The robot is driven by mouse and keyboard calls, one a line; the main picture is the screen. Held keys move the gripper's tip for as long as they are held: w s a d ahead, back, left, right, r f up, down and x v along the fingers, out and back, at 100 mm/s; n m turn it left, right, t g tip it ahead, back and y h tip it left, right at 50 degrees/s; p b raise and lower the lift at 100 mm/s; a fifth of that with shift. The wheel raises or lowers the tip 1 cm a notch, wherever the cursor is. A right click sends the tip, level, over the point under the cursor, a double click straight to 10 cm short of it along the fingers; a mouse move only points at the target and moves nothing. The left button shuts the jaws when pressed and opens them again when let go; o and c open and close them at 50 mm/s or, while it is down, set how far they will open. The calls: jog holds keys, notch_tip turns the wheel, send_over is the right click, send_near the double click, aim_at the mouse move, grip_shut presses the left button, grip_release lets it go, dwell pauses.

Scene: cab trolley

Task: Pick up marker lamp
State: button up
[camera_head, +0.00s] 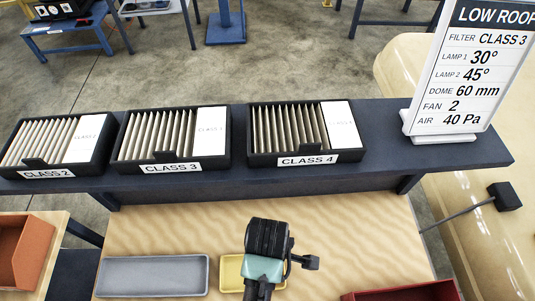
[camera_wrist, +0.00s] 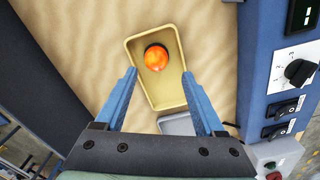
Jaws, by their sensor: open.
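The marker lamp (camera_wrist: 156,57) has a round orange dome on a dark base. It lies in the upper part of a yellow tray (camera_wrist: 167,98) in the wrist view. My gripper (camera_wrist: 156,97) is open and empty, its two blue fingers reaching toward the tray from either side of its lower part. The lamp lies beyond the fingertips, between their lines. In the head view my gripper (camera_head: 266,240) is above the yellow tray (camera_head: 229,272) and hides much of it; the lamp cannot be seen there.
A grey tray (camera_head: 153,275) lies left of the yellow one, and a red bin (camera_head: 405,292) is at the lower right. A dark shelf (camera_head: 376,150) behind holds filter boxes and a sign (camera_head: 462,75). In the wrist view a blue control panel (camera_wrist: 285,90) with switches stands close on the right.

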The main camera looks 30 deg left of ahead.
notch_tip(320, 180, down, 3)
jog(key=shift+w+r, duration=0.1)
jog(key=shift+w, duration=0.05)
jog(key=shift+w+a+f+p, duration=0.15)
jog(key=shift+f+p, duration=0.4)
jog(key=shift+f, duration=2)
jog(key=c, duration=1.1)
